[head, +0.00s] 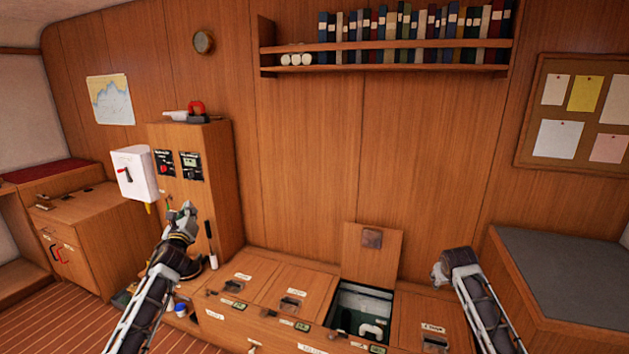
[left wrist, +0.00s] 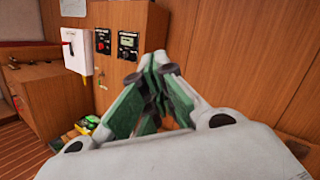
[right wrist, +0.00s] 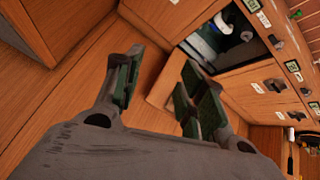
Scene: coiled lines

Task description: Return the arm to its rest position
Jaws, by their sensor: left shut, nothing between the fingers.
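My left gripper (head: 186,212) is raised in front of the wooden cabinet at the left. In the left wrist view its green-padded fingers (left wrist: 153,62) come together at the tips with nothing between them. My right gripper (head: 440,272) is at the right, beside the open locker. In the right wrist view its fingers (right wrist: 162,64) stand apart and hold nothing. The open locker (head: 362,303) has its lid (head: 372,255) upright against the wall. A white object (head: 370,330) lies inside it.
The tall cabinet (head: 222,180) carries control panels and a white switch box (head: 137,173). Closed locker lids (head: 245,275) lie between the arms. A grey-topped counter (head: 570,270) stands at the right. A bookshelf (head: 385,45) hangs high on the wall. Air between the arms is clear.

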